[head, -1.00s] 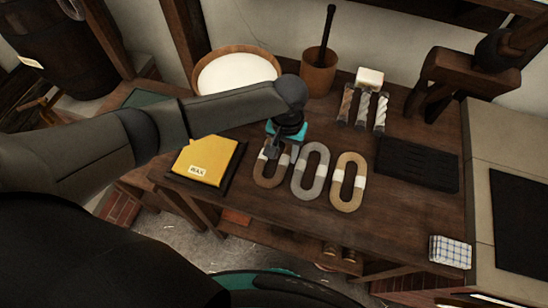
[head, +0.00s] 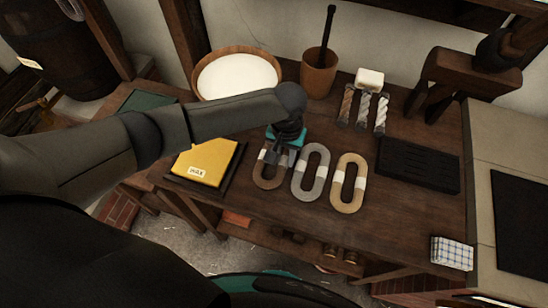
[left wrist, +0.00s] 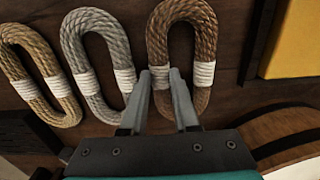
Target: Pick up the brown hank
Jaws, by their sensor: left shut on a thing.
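The brown hank (head: 268,184) is an oval loop of rope with white bands, leftmost of three hanks in the head view. In the left wrist view the brown hank (left wrist: 205,42) shows at the top middle. In the head view my left gripper (head: 278,157) hides the hank's far end. The hank appears to lie on the table. My right gripper is not in view.
The grey hank (head: 311,172) lies close beside it, then the tan hank (head: 348,183). A yellow wax block (head: 208,160) is on the left. A black slotted tray (head: 418,165) is on the right. A bowl (head: 236,76) stands behind.

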